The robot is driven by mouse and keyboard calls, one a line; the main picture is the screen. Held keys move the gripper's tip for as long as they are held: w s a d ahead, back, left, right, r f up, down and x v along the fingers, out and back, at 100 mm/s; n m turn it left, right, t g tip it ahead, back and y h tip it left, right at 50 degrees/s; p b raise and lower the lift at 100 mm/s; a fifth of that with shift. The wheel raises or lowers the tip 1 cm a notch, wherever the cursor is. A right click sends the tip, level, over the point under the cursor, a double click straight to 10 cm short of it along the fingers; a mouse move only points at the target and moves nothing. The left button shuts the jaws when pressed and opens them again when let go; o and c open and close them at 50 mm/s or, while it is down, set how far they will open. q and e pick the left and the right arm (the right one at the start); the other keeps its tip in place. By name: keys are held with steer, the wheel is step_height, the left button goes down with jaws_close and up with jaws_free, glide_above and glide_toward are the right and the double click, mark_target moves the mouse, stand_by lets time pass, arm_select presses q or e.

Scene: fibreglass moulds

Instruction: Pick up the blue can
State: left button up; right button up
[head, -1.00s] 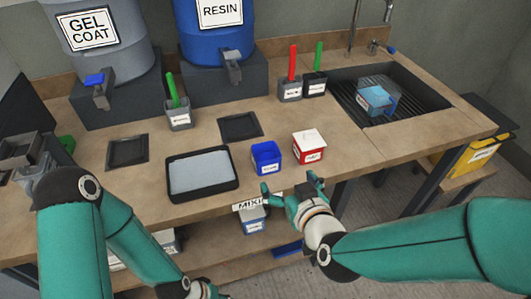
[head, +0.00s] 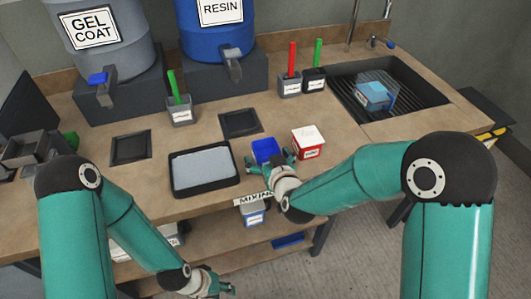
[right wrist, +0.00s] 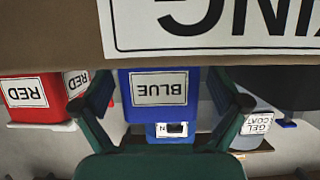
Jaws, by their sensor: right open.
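The blue can (head: 265,147) is a small open-topped square container near the table's front edge. In the right wrist view, the blue can (right wrist: 160,92) appears upside down with its "BLUE" label facing the camera. My right gripper (head: 275,163) is open at the can's front, partly hiding it. In the wrist view, the fingers of my right gripper (right wrist: 162,105) appear on either side of the can, with gaps; I cannot tell how far they reach around it. My left gripper (head: 226,290) is low at the bottom edge, and its jaw state is unclear.
A red can (head: 308,143) with a white top stands close to the right of the blue can. A black tray (head: 205,191) lies to the left. A "MIXING" sign (head: 253,199) hangs at the front edge. A sink (head: 420,92) is at the right.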

steer(key=shift+w+a+f, duration=0.15)
steer(key=shift+w+f, duration=0.05)
steer(key=shift+w, duration=0.3)
arm_select(q)
steer(key=shift+r, duration=0.15)
arm_select(e)
steer(key=c, duration=1.4)
steer(key=shift+r, duration=0.1)
